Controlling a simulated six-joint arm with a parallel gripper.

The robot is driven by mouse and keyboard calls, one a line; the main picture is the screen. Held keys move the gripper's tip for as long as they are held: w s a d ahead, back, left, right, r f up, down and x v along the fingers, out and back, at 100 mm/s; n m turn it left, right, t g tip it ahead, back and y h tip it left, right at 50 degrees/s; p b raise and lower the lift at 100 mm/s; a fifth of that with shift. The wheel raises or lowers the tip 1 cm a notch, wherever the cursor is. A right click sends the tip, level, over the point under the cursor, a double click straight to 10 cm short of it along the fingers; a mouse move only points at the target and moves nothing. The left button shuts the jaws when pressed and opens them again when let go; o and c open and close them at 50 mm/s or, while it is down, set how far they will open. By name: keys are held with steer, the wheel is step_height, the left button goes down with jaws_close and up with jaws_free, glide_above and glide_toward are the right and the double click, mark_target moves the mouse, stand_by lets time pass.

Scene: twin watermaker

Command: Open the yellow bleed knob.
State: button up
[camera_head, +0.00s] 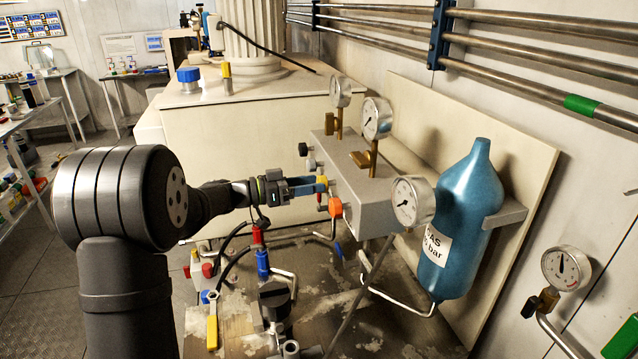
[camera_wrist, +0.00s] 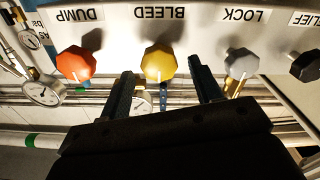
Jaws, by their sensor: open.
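The yellow bleed knob (camera_wrist: 158,63) is faceted, with a pale pointer mark, under the upside-down BLEED label in the wrist view. It also shows in the head view (camera_head: 322,184), on the left face of the grey valve block (camera_head: 362,208), partly hidden by my gripper. My gripper (camera_head: 308,186) is open and faces the block. In the wrist view its two dark fingers (camera_wrist: 163,72) stand on either side of the knob, with the left finger closer to it. I see no contact; whether the fingertips overlap the knob in depth I cannot tell.
The orange dump knob (camera_wrist: 76,64) and grey lock knob (camera_wrist: 241,63) flank the yellow one. A black relief knob (camera_wrist: 306,66) is further right. Gauges (camera_head: 376,118) top the block; a blue gas bottle (camera_head: 461,225) stands behind. Hoses and pipes run below.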

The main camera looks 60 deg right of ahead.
mark_target(327, 183)
steer(key=shift+x, duration=1.35)
steer(key=c, duration=1)
